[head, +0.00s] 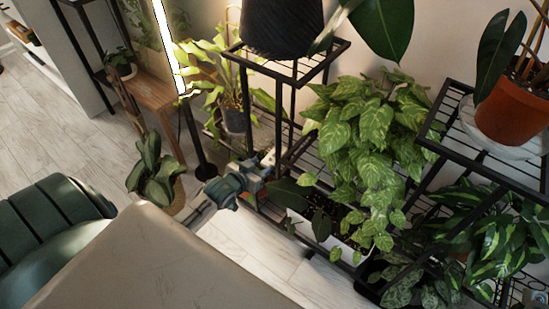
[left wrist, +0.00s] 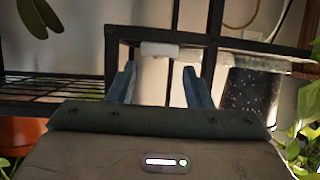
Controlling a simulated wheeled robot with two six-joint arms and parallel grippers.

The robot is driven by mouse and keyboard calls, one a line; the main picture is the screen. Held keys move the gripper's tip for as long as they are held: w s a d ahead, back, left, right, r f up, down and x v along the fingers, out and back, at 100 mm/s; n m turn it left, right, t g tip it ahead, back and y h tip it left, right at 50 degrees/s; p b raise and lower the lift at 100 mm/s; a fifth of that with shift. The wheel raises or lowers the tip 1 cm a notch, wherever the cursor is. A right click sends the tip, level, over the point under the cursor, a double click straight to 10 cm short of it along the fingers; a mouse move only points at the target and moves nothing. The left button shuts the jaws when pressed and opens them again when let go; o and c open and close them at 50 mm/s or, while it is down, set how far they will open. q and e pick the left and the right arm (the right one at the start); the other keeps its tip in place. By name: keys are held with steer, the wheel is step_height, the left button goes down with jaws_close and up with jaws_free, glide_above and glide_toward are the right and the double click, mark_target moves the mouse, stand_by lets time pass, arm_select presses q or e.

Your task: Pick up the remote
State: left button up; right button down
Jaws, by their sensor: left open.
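A small white bar-shaped object (left wrist: 159,48), which looks like the remote, lies at the edge of a black metal shelf in the left wrist view. It shows just beyond and between my fingertips. In the head view a small pale piece (head: 268,158) shows at the shelf beside my gripper, partly hidden. My left gripper (head: 266,170) reaches in to the black plant stand. Its two blue fingers are apart in the left wrist view (left wrist: 160,76), with nothing held between them. The jaws of my right gripper do not show.
Black stand posts (head: 290,118) rise close to my left gripper. A leafy variegated plant (head: 365,140) crowds its right side. A dark pot (head: 281,25) stands on the shelf above. A speckled pot (left wrist: 250,95) is at right in the left wrist view. A green chair (head: 50,230) is at left.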

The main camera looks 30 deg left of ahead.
mark_target(271, 158)
arm_select(q)
steer(key=b+x, duration=0.2)
steer(key=x, duration=0.4)
steer(key=shift+d+r, duration=0.15)
steer(key=shift+r, duration=0.1)
steer(key=c, duration=0.6)
steer(key=shift+c, duration=0.2)
